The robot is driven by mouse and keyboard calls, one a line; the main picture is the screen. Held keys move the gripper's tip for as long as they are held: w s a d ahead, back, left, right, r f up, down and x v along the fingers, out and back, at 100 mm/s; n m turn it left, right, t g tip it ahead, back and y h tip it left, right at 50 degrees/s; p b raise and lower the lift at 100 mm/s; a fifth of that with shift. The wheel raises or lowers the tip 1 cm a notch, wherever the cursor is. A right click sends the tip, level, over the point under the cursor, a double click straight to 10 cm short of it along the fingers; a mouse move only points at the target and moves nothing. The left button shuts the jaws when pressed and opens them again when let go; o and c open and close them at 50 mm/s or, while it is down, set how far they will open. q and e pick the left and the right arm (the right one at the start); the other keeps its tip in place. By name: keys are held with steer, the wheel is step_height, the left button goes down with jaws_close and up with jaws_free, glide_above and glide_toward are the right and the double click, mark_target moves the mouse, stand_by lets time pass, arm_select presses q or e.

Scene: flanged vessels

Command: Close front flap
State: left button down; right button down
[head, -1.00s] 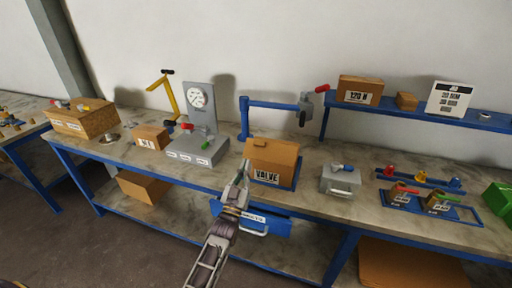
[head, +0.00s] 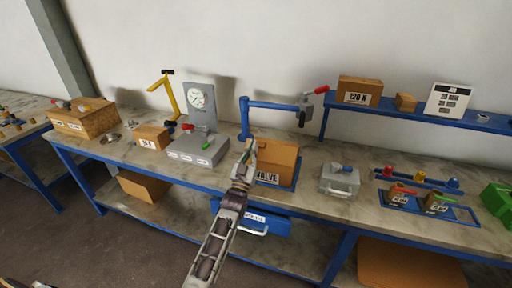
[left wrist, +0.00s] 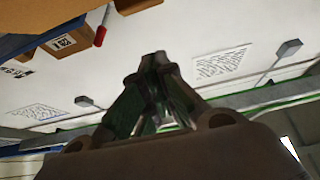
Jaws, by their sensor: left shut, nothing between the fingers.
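The brown cardboard box marked VALVE (head: 280,161) stands in a blue tray near the front edge of the workbench. My left gripper (head: 250,147) is shut and empty, with its tips at the upper left front of the box. The gripper and arm cover the box's left front side. Whether the tips touch the front flap, and how that flap lies, I cannot tell. In the left wrist view the shut fingers (left wrist: 155,62) stand before a white wall, with nothing between them.
A grey gauge stand (head: 201,125) is left of the box. A blue arm fixture (head: 270,103) stands behind. A grey case (head: 340,179) is to the right. A blue drawer (head: 262,222) hangs below the bench edge. A blue shelf (head: 420,111) is at the back right.

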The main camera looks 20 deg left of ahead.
mark_target(269, 152)
arm_select(q)
steer(key=w+f, duration=0.1)
steer(key=w, duration=0.1)
steer(key=w+f, duration=0.1)
steer(key=shift+w+f, duration=0.15)
steer(key=shift+w, duration=0.25)
arm_select(e)
steer(key=shift+d+r, duration=0.2)
steer(key=shift+d, duration=0.55)
steer(key=shift+a, duration=0.25)
arm_select(q)
steer(key=shift+p, duration=0.3)
arm_select(e)
steer(key=shift+a+r, duration=0.1)
steer(key=shift+a, duration=0.1)
arm_select(q)
steer(key=shift+w, duration=0.15)
arm_select(e)
steer(key=shift+r, duration=0.3)
arm_select(q)
steer(key=shift+w+g+p, duration=0.15)
steer(key=shift+g+p, duration=0.35)
steer(key=shift+p, duration=0.05)
arm_select(e)
steer(key=shift+d+r, duration=0.35)
steer(key=shift+d, duration=0.05)
